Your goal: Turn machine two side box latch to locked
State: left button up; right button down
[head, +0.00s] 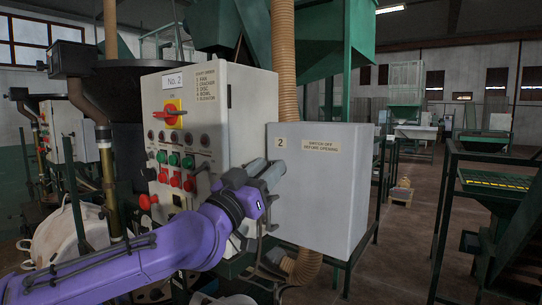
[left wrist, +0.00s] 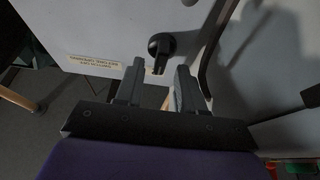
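The machine two side box (head: 330,200) is a pale grey cabinet with a "2" tag and a "switch off before opening" label (head: 321,146). My left gripper (head: 269,168) reaches up to the left part of its front. In the left wrist view, the box face (left wrist: 110,25) shows a black round latch with a short handle (left wrist: 161,48). The left gripper's fingers (left wrist: 158,78) are apart with nothing between them. The latch lies just beyond the fingertips, roughly in line with the gap; I cannot tell whether they touch. In the head view the latch is not visible. My right gripper is not in view.
The control panel (head: 195,125), marked No. 2, has a red and yellow switch (head: 173,113) and several buttons close left of my arm. A ribbed tan hose (head: 284,50) runs behind the box. Green machine frames (head: 490,180) stand at right; open floor lies between.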

pick_arm(q)
jog(key=shift+w+d+r, duration=0.3)
jog(key=shift+w+d, duration=0.1)
jog(key=shift+w, duration=0.1)
jog(key=shift+s, duration=0.15)
grip_shut()
